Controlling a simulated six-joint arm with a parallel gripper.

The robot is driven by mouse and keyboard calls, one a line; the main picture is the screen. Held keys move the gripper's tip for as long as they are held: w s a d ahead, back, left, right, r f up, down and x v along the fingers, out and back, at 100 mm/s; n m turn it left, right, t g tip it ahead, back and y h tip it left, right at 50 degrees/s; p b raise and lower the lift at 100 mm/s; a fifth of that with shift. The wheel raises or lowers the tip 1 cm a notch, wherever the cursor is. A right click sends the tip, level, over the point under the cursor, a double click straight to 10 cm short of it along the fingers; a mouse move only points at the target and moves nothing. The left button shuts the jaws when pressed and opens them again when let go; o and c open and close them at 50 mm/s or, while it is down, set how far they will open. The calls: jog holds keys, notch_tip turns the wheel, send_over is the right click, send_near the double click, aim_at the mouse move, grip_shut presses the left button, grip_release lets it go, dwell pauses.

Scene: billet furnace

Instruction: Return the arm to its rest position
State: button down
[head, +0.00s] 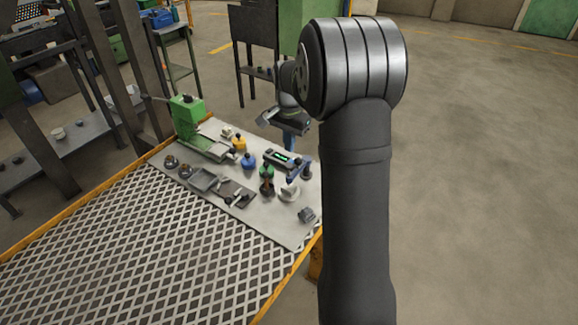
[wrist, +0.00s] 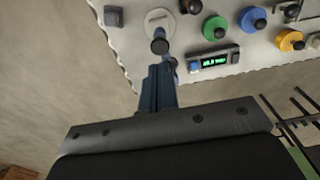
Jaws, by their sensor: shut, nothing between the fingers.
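My arm rises in the right foreground of the head view and bends over at the elbow. My gripper (head: 291,143) hangs at the far right part of the workbench plate (head: 222,128), pointing down. Its blue fingers show in the wrist view (wrist: 157,75), closed together and empty. The fingertips are close to a dark post on a round pale base (wrist: 158,20) in that picture; I cannot tell whether they touch.
The plate holds a green machine (head: 187,114), a digital display box (head: 279,158), a blue knobbed piece (head: 248,161), a yellow one (head: 239,144) and grey trays (head: 203,180). A metal grating (head: 150,240) lies in front. Open floor (head: 480,170) is at right.

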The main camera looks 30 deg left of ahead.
aim_at(289, 165)
jog(key=shift+r, duration=0.1)
jog(key=shift+f, duration=2.95)
jog(key=c, duration=0.9)
grip_release()
jog(key=o, duration=0.9)
jog(key=w+a, duration=0.1)
jog(key=w+a+r, duration=0.1)
jog(key=w+a, duration=0.1)
jog(key=w, duration=0.1)
jog(key=shift+a+r, duration=0.25)
jog(key=shift+a, duration=0.15)
jog(key=w+a+r, duration=0.5)
jog(key=w+a, duration=0.3)
notch_tip(289, 165, down, 10)
jog(key=shift+s+f, duration=0.15)
jog(key=shift+s, duration=0.05)
